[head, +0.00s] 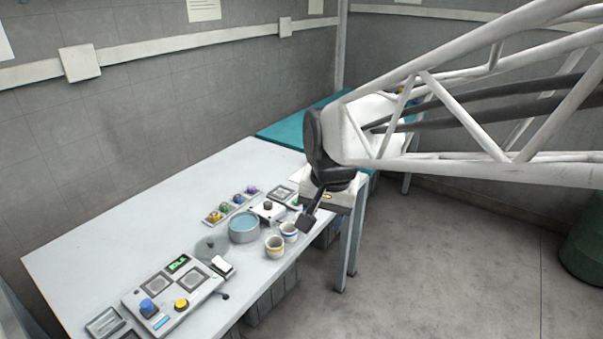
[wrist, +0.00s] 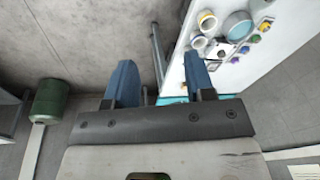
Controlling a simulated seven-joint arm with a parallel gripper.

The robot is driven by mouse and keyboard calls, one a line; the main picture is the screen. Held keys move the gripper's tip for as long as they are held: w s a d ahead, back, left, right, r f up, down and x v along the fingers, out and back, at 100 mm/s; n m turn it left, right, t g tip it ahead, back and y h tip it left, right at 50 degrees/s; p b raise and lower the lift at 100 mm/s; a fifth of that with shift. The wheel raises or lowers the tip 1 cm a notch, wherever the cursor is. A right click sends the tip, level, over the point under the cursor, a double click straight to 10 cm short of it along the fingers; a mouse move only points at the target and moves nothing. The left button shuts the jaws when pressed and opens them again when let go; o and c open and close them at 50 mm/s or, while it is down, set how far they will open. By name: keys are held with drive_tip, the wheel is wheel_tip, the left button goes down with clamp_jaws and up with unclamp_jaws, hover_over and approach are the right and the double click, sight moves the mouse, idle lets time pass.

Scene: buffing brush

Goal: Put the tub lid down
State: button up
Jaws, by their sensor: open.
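The tub lid (head: 207,248), a grey see-through disc with a small dark knob, lies on the white table just left of the tub. The tub (head: 244,236) is round and grey-blue with a teal inside and stands uncovered. The tub also shows in the wrist view (wrist: 237,26). My gripper (head: 306,223) is above the table's front edge, right of the tub and apart from the lid. In the wrist view my gripper (wrist: 161,75) has its two blue fingers spread, with nothing between them.
Two cups, one yellow-banded (head: 274,247) and one blue-banded (head: 289,231), stand between the tub and the table's front edge. A rack of coloured knobs (head: 231,205) is behind the tub. A control panel (head: 172,294) is at the left. The table's back strip is clear.

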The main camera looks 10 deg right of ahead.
drive_tip(key=s+d+f+n, duration=0.1)
drive_tip(key=s+d+n, duration=0.3)
drive_tip(key=s, duration=0.9)
drive_tip(key=shift+d+n+h, duration=0.4)
drive_tip(key=shift+d, duration=0.15)
